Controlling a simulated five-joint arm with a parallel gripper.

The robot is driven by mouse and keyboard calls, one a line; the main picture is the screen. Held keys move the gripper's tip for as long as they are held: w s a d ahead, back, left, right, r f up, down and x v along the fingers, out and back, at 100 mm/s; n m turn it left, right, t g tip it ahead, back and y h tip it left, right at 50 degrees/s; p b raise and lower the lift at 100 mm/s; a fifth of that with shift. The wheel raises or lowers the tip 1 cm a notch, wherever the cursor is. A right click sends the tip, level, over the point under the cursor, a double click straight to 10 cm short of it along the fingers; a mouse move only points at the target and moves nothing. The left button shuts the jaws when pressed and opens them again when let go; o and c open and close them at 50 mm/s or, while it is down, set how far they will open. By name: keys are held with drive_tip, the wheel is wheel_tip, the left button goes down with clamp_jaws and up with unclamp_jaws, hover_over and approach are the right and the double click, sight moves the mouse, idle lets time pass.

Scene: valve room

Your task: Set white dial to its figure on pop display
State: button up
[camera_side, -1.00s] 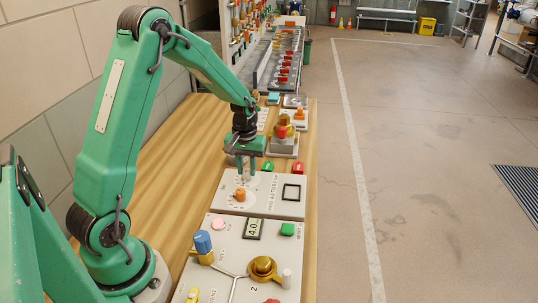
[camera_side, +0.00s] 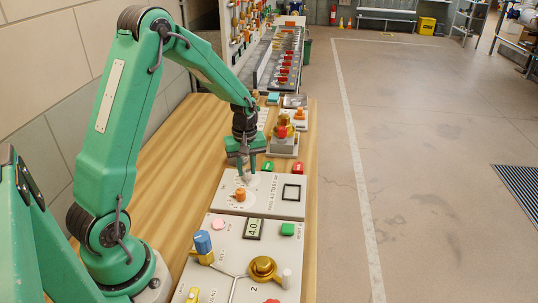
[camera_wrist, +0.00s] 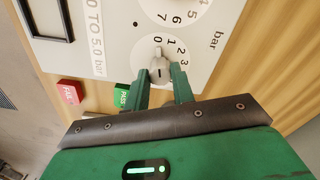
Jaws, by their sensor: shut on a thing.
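The white dial (camera_wrist: 159,64) is a small pale knob with a dark line on the grey-white panel (camera_wrist: 205,65). Figures 0, 1, 2 and 3 show beside it in the wrist view. Its raised end points towards about 0 to 1; the exact setting is unclear. My gripper (camera_wrist: 166,82) has its two green fingers on either side of the dial, shut on it. In the side view, my gripper (camera_side: 246,175) stands over the panel behind an orange knob (camera_side: 240,195), mostly hiding the dial. A display (camera_side: 254,229) on the nearer panel reads 4.0; I cannot tell whether it is the pop display.
A black-framed square (camera_side: 291,192) sits on the dial's panel. A green PASS block (camera_side: 267,166) and a red FAIL block (camera_side: 297,168) lie just beyond. The nearer panel holds a blue knob (camera_side: 203,242) and a brass valve (camera_side: 263,268). Bare wood lies left of the panels.

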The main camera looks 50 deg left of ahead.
sight(247, 170)
drive_tip(key=o, duration=1)
drive_tip(key=shift+r, duration=0.15)
drive_tip(key=shift+r, duration=3.8)
